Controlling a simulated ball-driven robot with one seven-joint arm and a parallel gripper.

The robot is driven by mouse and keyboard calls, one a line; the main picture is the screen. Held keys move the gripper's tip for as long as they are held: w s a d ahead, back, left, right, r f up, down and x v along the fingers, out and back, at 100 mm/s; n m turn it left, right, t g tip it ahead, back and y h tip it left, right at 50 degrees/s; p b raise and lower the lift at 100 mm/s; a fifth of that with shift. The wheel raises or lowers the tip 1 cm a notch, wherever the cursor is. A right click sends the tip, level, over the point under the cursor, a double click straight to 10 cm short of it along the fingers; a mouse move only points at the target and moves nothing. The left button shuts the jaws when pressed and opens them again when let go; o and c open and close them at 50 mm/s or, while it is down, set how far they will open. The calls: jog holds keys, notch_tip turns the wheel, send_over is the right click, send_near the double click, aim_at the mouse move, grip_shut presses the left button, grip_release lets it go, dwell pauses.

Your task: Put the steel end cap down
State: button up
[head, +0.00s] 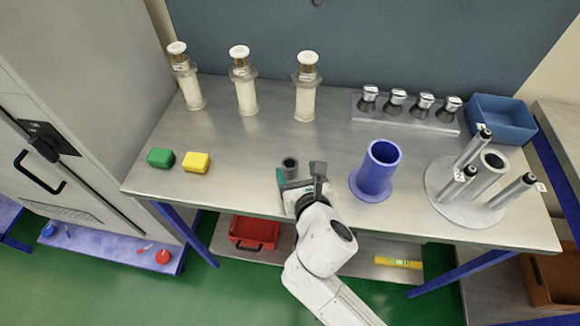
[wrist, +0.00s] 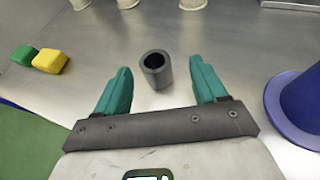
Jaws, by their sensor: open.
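A short dark grey hollow cylinder (head: 289,166), which looks like the steel end cap, stands upright on the steel bench near its front edge. In the wrist view the grey cylinder (wrist: 154,72) shows its open top, at the fingertips and slightly beyond them. My gripper (head: 299,178) is open, with its teal fingers apart. In the wrist view the fingers of my gripper (wrist: 160,75) lie to either side of the cylinder, with visible gaps, so it is not gripped.
A blue flanged tube (head: 374,172) stands right of my gripper. Green (head: 160,157) and yellow (head: 196,162) blocks lie left. Behind are white cylinders (head: 246,95), a rack of silver-topped parts (head: 405,117) and a blue bin (head: 502,125).

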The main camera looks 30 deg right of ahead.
aim_at(288, 161)
jog(key=shift+a+f+x, duration=0.1)
jog(key=shift+a+x, duration=0.1)
jog(key=shift+x, duration=1.15)
jog(key=shift+a+f+x, duration=0.1)
jog(key=shift+a+x, duration=0.1)
jog(key=shift+x, duration=1.1)
jog(key=shift+c, duration=0.4)
grip_shut()
jog(key=shift+r, duration=0.1)
